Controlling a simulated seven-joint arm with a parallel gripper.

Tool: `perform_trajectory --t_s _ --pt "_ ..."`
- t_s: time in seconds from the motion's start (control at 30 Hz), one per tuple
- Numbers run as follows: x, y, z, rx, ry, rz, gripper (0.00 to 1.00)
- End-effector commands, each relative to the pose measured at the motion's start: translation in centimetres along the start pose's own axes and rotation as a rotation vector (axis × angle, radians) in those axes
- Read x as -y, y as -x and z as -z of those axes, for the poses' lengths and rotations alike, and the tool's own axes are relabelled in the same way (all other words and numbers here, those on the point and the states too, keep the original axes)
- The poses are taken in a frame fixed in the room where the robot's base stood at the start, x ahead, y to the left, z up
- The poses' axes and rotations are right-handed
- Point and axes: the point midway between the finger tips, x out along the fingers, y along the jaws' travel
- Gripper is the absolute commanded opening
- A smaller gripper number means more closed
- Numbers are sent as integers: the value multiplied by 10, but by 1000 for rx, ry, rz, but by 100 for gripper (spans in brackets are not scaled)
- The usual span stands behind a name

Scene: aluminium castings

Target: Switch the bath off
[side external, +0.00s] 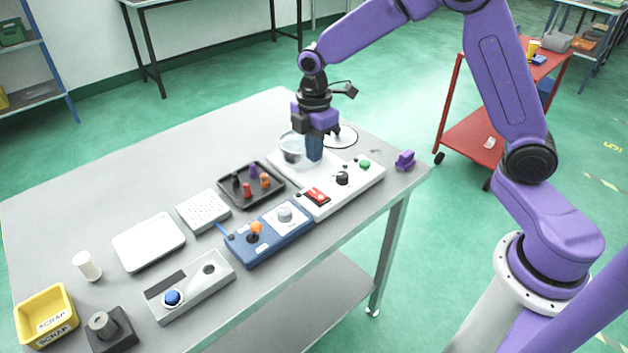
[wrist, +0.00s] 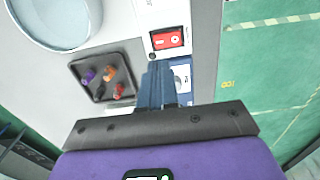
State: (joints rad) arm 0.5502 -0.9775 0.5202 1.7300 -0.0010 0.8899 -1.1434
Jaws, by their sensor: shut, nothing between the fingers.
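The bath is a white unit (side external: 300,177) with a clear round bowl (side external: 291,150) on its back part. Its front panel carries a red rocker switch (side external: 317,195), a black knob (side external: 342,178) and a green button (side external: 364,163). The rocker also shows in the wrist view (wrist: 168,40), just beyond my fingertips; which way it is tipped I cannot tell. The bowl shows at the upper left there (wrist: 60,18). My gripper (side external: 314,158) is shut and empty, pointing down above the unit between bowl and panel, apart from the rocker.
A black tray with several coloured pegs (side external: 236,187) lies left of the bath. A blue box with an orange-topped lever (side external: 268,240) stands beside the panel. A grey box with a blue button (side external: 195,290), a white tray (side external: 148,243) and a yellow scrap bin (side external: 45,310) lie farther left.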

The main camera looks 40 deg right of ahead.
Motion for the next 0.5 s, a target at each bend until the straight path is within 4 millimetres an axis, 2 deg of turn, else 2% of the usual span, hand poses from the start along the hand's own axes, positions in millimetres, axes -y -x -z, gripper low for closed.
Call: perform_trajectory --t_s 0.03,0.3,0.5 --pt "1 -11 0 2 0 5 0" --pt "1 -60 0 2 -1 4 0" --pt "1 -83 0 1 -1 1 0"
